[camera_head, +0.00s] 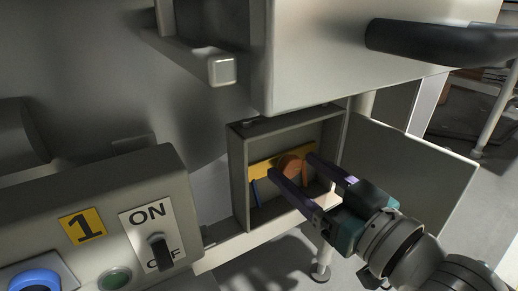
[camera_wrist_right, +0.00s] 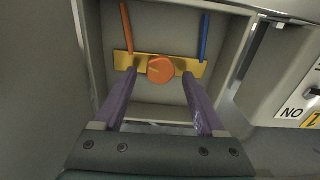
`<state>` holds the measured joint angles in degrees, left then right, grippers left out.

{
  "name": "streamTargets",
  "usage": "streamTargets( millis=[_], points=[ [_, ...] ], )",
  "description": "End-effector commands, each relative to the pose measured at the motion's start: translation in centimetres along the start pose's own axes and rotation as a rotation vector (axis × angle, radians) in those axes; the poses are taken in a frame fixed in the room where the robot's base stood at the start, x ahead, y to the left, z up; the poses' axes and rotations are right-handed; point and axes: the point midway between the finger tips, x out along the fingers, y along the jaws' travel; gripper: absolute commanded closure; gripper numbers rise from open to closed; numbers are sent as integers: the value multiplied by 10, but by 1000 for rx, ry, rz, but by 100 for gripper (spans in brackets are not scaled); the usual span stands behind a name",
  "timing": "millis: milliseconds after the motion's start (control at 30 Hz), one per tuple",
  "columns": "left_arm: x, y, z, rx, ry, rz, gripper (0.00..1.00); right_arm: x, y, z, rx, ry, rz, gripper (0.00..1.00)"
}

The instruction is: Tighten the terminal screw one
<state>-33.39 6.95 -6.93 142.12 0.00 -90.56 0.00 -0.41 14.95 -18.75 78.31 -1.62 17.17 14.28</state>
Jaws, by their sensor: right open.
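The terminal screw (camera_head: 291,165) is a round orange knob on a yellow strip (camera_head: 262,168) inside an open grey box. In the right wrist view the screw (camera_wrist_right: 160,69) has a darker mark on its face and sits at the middle of the strip (camera_wrist_right: 122,61). My right gripper (camera_head: 290,164) reaches into the box with its two purple fingers apart. In the right wrist view the gripper (camera_wrist_right: 158,74) has one finger on each side of the screw, with gaps showing between. I cannot tell how deep the fingertips reach. My left gripper is not in view.
The box (camera_head: 238,185) has its door (camera_head: 415,165) swung open to the right. An orange wire (camera_wrist_right: 127,30) and a blue wire (camera_wrist_right: 204,38) run from the strip. A control panel (camera_head: 188,205) with an ON/OFF switch stands left. A large cabinet (camera_head: 320,50) overhangs the box.

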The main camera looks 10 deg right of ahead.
Motion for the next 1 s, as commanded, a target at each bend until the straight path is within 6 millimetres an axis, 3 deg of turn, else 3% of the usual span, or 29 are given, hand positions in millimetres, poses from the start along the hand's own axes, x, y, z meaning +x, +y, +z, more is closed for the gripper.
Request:
streamTargets(
  millis=[367,1000],
  points=[
    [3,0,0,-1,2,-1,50,7,0,0,0,-2,0,30],
    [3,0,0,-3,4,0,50,6,0,0,0,-1,0,100]
  ],
)
